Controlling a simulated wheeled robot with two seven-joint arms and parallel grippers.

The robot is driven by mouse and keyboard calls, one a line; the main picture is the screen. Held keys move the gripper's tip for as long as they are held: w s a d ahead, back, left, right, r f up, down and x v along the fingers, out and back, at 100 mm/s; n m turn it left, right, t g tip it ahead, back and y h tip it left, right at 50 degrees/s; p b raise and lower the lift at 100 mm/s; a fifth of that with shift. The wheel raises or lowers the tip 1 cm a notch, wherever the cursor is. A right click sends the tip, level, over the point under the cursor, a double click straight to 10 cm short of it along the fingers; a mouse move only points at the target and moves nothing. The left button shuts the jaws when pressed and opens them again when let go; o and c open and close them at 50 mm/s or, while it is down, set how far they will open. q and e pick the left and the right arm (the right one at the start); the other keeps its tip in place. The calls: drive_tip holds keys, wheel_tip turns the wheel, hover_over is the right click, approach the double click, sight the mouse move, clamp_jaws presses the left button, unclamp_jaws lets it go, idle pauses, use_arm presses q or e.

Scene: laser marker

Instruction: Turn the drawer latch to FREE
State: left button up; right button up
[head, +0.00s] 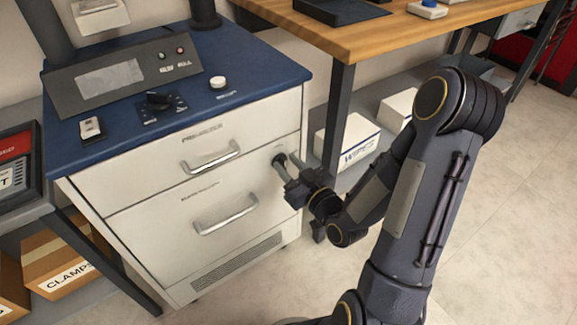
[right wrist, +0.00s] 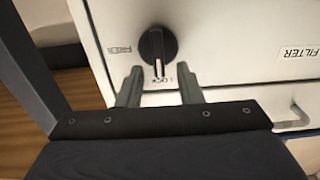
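The drawer latch (right wrist: 157,45) is a round black knob with a pale pointer line on the white cabinet front. In the right wrist view the pointer aims at a small label between my fingers, partly hidden and seemingly starting "LO". Another small label (right wrist: 118,48) sits to the knob's left, too blurred to read surely. My right gripper (right wrist: 160,88) is open, its two fingers apart just short of the knob and not around it. In the head view the right gripper (head: 286,162) is at the lower drawer's upper right corner and largely covers the latch. My left gripper is not in view.
The white cabinet (head: 145,230) has two drawers with bar handles (head: 225,212) and a blue top (head: 235,65) with a control panel. Open floor lies to the right.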

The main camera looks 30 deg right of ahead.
drive_tip(key=shift+w, duration=0.25)
drive_tip(key=shift+c, duration=0.3)
clamp_jaws()
